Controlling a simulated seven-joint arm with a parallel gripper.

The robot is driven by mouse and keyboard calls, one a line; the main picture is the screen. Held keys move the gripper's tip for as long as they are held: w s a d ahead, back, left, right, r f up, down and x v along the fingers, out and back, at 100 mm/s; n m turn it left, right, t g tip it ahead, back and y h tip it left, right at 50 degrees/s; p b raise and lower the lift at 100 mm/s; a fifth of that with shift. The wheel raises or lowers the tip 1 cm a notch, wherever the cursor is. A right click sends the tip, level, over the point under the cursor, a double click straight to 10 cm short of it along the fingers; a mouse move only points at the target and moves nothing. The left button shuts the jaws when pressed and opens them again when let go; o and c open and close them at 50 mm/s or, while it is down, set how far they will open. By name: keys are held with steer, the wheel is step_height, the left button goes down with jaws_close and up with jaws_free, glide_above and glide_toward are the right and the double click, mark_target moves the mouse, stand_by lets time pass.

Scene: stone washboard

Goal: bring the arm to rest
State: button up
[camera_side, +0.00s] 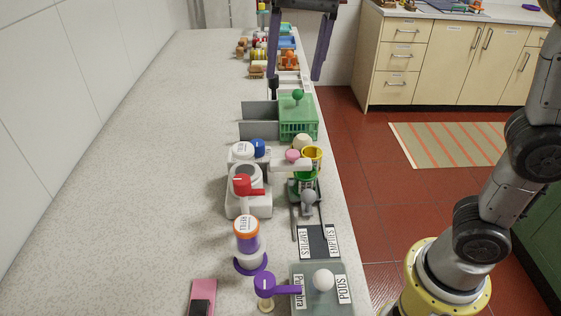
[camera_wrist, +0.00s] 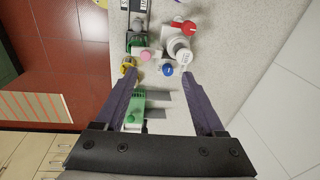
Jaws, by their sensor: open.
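My gripper (camera_side: 296,86) is high over the far part of the worktop in the side view, pointing down. Its two long dark purple fingers stand wide apart with nothing between them. In the wrist view my gripper (camera_wrist: 162,76) is also open and empty, with the worktop below. The green lidded basket (camera_side: 298,118) with a round knob stands below and nearer the camera than the fingers. The gripper appears clear of it. My arm's upper links are mostly outside the side view.
A white machine (camera_side: 247,188) with a red lever stands mid-counter. A purple-lever press (camera_side: 270,287) and a grey box with a white knob (camera_side: 322,281) are at the front. Small coloured items (camera_side: 288,60) crowd the far end. The left worktop (camera_side: 130,170) is bare.

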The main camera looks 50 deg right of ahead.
steer(key=s+d+t, duration=0.1)
steer(key=s+d, duration=0.5)
steer(key=s+d+f+n+t, duration=0.1)
steer(key=s+d+f+n, duration=0.1)
steer(key=s+f+n, duration=0.2)
steer(key=s+d+f+n+t, duration=0.2)
steer(key=s+f, duration=0.4)
steer(key=f, duration=0.5)
steer(key=shift+s+d+f+n, duration=0.25)
steer(key=shift+d+n, duration=0.25)
steer(key=shift+n, duration=0.6)
